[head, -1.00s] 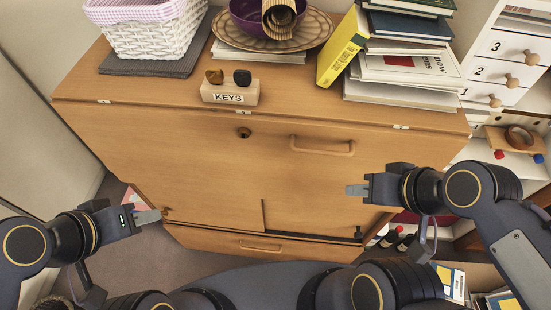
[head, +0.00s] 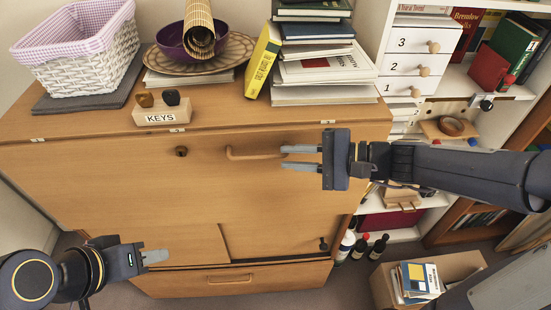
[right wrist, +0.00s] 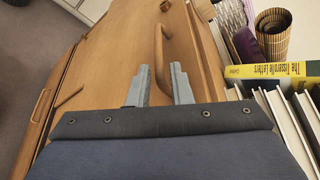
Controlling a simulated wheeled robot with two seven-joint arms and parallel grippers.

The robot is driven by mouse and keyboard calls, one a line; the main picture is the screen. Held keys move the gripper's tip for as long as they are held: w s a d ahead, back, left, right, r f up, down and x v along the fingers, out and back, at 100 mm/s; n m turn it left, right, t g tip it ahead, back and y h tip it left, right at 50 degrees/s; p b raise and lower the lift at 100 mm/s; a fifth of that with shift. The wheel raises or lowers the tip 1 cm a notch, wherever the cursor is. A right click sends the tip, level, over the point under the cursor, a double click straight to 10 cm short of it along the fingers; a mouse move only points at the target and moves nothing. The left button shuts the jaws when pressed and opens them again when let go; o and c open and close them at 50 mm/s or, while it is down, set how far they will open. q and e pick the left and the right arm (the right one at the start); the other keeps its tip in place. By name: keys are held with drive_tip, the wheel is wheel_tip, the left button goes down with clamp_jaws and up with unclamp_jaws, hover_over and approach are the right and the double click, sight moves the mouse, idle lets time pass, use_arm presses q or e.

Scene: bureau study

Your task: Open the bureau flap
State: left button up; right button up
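The bureau flap (head: 110,185) is the closed, upright wooden front panel of the bureau, with hinges along its top edge and a dark lock (head: 181,151). Its curved wooden handle (head: 255,154) is at the flap's upper right. It also shows in the right wrist view (right wrist: 160,50).
The bureau top (head: 230,113) carries a basket (head: 85,50), a KEYS block (head: 161,116), a purple bowl (head: 205,38) and stacked books (head: 315,75). White drawers (head: 410,66) and shelves stand at right. Bottles (head: 360,246) and a cardboard box (head: 450,268) are on the floor.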

sight(271, 157)
drive_tip(key=x, duration=0.6)
drive_tip(key=shift+a+f, duration=0.1)
drive_tip(key=shift+a, duration=0.1)
clamp_jaws()
